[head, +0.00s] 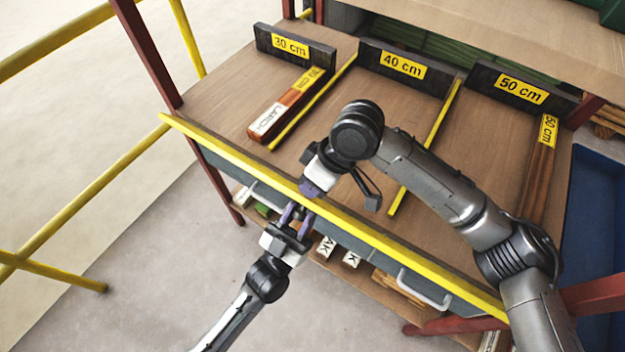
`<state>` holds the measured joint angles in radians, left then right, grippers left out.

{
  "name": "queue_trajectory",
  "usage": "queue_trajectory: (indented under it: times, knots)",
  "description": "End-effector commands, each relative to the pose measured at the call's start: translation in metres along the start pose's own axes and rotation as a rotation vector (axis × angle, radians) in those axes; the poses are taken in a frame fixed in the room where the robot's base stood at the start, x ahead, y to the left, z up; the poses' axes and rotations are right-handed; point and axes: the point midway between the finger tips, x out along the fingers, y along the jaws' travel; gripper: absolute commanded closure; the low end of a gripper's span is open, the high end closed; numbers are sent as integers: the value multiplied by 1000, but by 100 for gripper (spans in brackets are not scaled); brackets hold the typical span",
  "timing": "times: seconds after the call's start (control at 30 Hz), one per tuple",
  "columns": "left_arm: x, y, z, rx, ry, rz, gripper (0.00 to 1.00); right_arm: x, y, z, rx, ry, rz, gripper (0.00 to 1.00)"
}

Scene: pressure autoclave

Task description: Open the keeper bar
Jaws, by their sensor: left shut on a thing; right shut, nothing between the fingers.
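A long yellow-topped bar (232,153), which I take to be the keeper bar, runs along the front edge of the wooden bench top. A blue-grey front face hangs below it, with a white handle (425,291) toward the right. My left gripper (297,211) is at this front face, just below the yellow edge. It is shut on what looks like a second pale handle, mostly hidden by the fingers. My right gripper (308,188) is shut and empty, close above the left gripper at the yellow edge. Its fingertips are partly hidden.
Dark stops labelled 30 cm (318,54), 40 cm (370,62) and 50 cm (505,87) stand at the back. Wooden pieces (290,103) lie in the left lane. Yellow dividers (432,145) separate the lanes. A yellow railing (85,200) stands at the left.

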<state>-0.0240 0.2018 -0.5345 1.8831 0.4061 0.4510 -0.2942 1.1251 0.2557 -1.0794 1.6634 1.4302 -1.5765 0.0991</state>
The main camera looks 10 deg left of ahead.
Motion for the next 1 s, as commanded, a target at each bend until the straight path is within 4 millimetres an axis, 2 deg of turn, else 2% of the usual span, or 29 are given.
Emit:
queue_trajectory:
  times: [0.03,0.23,0.27,0.5,1.0]
  knots:
    - [0,0,1,0,-2,1,100,7,-6,2,-3,-5,-10,100]
    - [1,0,0,0,-1,1,100,10,-7,2,-5,-9,-13,100]
    - [1,0,0,0,-1,1,65,10,-8,2,-5,-9,-14,100]
    - [2,0,-1,-1,3,1,42,11,-8,2,-6,-10,-15,100]
    - [1,-3,-4,3,11,-4,41,10,-9,3,-6,-15,-18,100]
